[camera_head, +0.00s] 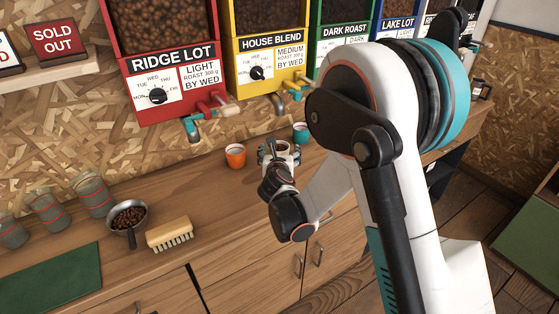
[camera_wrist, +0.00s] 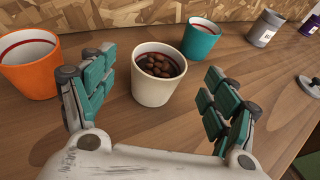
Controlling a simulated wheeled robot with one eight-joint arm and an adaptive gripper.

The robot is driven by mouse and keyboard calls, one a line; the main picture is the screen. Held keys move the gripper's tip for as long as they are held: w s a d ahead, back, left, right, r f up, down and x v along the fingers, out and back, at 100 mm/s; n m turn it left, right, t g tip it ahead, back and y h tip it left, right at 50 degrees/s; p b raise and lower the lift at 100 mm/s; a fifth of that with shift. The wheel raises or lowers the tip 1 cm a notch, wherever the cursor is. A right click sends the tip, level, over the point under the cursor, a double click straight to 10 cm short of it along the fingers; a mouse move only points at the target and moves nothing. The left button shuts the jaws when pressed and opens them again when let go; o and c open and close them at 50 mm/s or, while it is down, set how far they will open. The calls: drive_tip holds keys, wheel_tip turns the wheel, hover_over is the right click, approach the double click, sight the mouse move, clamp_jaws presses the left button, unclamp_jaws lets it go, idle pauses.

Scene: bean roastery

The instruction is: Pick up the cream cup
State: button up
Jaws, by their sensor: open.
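The cream cup (camera_wrist: 155,88) stands upright on the wooden counter in the wrist view, with dark beans inside it. My gripper (camera_wrist: 160,66) is open, one teal-padded finger on each side of the cup, with visible gaps on both sides. In the head view my gripper (camera_head: 279,158) is over the counter, among the cups, and largely hides the cream cup. An orange cup (camera_wrist: 30,72) stands to the left and a teal cup (camera_wrist: 200,42) stands behind and to the right; neither is between the fingers.
A grey canister (camera_wrist: 265,28) stands farther right in the wrist view. In the head view, bean dispensers line the wall, the red one (camera_head: 150,104) above left.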

sight(280, 145)
drive_tip(key=b+x, duration=0.2)
drive_tip(key=x, duration=0.2)
drive_tip(key=shift+f, duration=0.2)
drive_tip(key=shift+w, duration=0.55)
drive_tip(key=shift+a, duration=0.1)
drive_tip(key=shift+c, duration=0.2)
drive_tip(key=c, duration=1.3)
drive_tip(key=shift+s+r, duration=0.1)
drive_tip(key=shift+r, duration=0.05)
